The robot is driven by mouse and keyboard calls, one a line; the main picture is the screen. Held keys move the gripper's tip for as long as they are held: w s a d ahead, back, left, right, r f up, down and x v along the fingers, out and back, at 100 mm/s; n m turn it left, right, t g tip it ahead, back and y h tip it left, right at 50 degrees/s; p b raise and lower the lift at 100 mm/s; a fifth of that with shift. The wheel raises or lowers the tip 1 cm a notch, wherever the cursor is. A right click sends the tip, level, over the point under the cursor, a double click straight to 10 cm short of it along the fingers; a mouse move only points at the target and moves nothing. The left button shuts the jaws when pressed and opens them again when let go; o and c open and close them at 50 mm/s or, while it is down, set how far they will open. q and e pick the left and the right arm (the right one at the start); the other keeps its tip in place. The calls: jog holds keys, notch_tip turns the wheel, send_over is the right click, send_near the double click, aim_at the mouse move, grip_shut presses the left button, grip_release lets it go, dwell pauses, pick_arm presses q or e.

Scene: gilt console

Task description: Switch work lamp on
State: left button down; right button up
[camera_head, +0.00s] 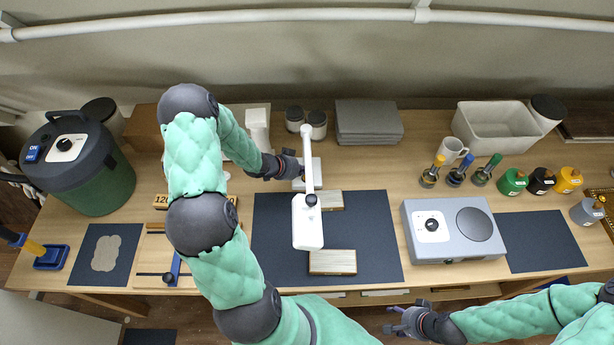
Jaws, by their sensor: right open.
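The white work lamp (308,228) stands at the middle of the table, its head low over a dark mat (370,220) and its thin arm running back to a pale base (314,172). A dark round knob (311,199) shows on its head. No glow shows under it. My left gripper (296,167) is at the lamp's base, beside the lamp arm; its fingers are small and partly hidden, so I cannot tell whether they touch it. My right gripper (394,320) is open and empty, in front of the table's front edge, well away from the lamp.
Wooden blocks (332,262) lie on the mat by the lamp head. A grey hot plate (453,230) stands to the right, with several coloured bottles (513,181) behind it. A green-black drum (78,160) stands at left. The mat's right part is clear.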

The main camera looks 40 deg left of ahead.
aim_at(304, 177)
pick_arm(q)
jog(key=shift+f, duration=0.1)
dwell(0.6)
jog(key=shift+f, duration=0.35)
jog(key=shift+f+b, duration=0.3)
jog(key=shift+f, duration=0.1)
dwell(0.7)
jog(key=shift+r+p, duration=0.9)
jog(key=shift+p, duration=0.1)
notch_tip(304, 177, up, 6)
jog(key=p, duration=0.6)
jog(key=shift+f, duration=0.1)
